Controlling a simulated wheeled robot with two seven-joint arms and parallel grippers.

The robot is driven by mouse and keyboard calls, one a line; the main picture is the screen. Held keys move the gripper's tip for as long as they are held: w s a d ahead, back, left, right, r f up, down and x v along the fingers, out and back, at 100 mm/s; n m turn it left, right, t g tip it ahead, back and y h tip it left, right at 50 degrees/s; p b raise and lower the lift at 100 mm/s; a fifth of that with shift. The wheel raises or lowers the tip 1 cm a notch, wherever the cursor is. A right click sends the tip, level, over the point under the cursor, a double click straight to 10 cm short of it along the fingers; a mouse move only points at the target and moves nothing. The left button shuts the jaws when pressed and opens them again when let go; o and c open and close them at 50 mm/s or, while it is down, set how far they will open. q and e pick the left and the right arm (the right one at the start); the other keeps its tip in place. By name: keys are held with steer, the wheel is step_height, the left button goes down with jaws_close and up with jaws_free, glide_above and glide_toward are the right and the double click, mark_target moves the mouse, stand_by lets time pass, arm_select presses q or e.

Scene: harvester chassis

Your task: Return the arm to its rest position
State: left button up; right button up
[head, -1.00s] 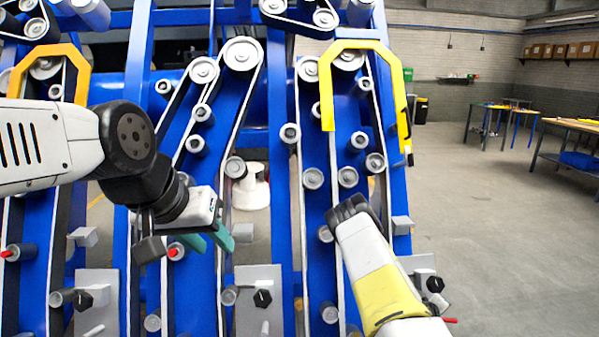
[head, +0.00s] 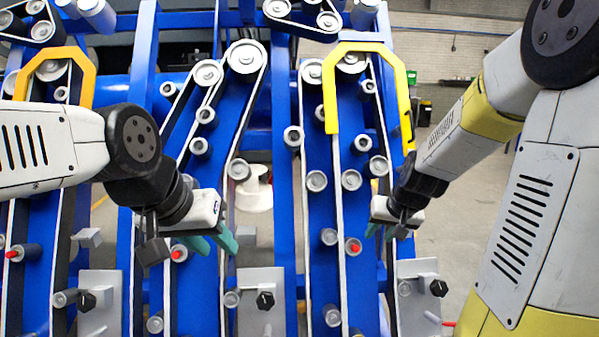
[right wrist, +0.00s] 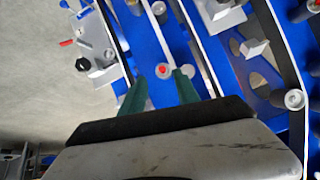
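My left gripper (head: 213,241) is at the left in the head view, in front of the blue harvester chassis (head: 240,118). Its teal fingers look apart, with nothing seen between them. My right arm comes in from the right. My right gripper (head: 386,232) is in front of the right-hand column of the chassis, beside a red-tipped roller (head: 353,247). In the right wrist view its two teal fingers (right wrist: 160,92) stand apart and empty, and the red-tipped roller (right wrist: 163,70) shows beyond the gap between them. Contact with the chassis cannot be told.
Belts and several grey rollers run along the blue columns. A yellow guard (head: 362,48) arches over the right-hand column, and an orange guard (head: 52,53) is at far left. Grey plates with black knobs (head: 265,300) sit low. Floor shows behind my right arm.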

steer(key=s+a+r, duration=0.2)
steer(key=s+r, duration=0.1)
steer(key=s, duration=0.4)
steer(key=s+a+r+n, duration=0.1)
steer(key=s+a+r, duration=0.1)
steer(key=s+r, duration=0.2)
steer(key=s+a+r+y, duration=0.1)
steer(key=s+r, duration=0.3)
steer(key=s, duration=0.5)
steer(key=shift+s+a+n, duration=0.3)
steer(key=shift+a+n, duration=0.1)
steer(key=shift+a, duration=0.1)
steer(key=shift+o, duration=0.4)
steer(key=shift+r, duration=0.1)
